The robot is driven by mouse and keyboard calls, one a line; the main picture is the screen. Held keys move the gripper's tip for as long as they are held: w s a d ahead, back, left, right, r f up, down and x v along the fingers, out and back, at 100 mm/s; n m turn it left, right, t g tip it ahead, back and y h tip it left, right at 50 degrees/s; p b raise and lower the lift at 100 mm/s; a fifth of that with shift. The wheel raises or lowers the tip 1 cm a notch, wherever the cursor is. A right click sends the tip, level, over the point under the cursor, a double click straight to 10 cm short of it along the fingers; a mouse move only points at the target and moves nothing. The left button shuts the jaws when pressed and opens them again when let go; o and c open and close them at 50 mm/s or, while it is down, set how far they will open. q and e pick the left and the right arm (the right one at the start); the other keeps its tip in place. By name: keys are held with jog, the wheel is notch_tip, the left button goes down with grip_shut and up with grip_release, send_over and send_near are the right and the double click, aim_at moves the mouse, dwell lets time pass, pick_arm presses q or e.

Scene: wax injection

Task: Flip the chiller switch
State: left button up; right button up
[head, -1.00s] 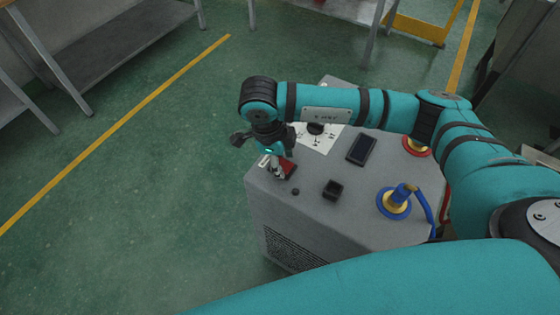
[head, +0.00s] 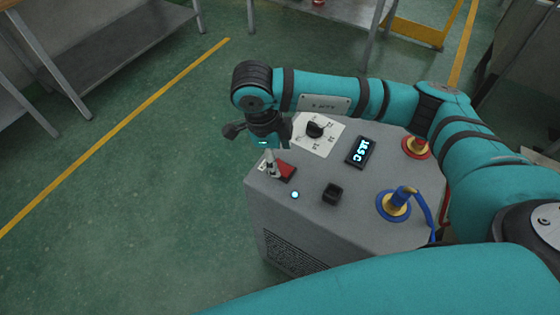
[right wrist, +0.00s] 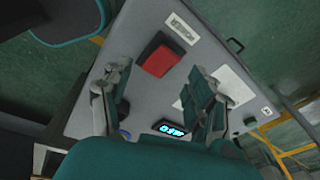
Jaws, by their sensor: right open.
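The chiller is a grey box (head: 350,235) in the middle of the head view. Its red switch (head: 287,172) sits at the left of the top face, beside a small white label. A small round light (head: 295,195) is lit, and a display (head: 361,152) shows bright characters. My left gripper is not visible.
The top also holds a black dial (head: 315,129) on a white plate, a square black part (head: 333,192), a blue hose fitting (head: 396,200) and a red fitting (head: 417,147). Green floor (head: 150,220) left of the chiller is clear. A grey shelf (head: 115,40) stands at the upper left.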

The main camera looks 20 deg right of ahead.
notch_tip(320, 180, up, 8)
jog(key=a, duration=0.1)
jog(key=shift+a+f, duration=0.15)
jog(key=shift+a, duration=0.1)
dwell(0.4)
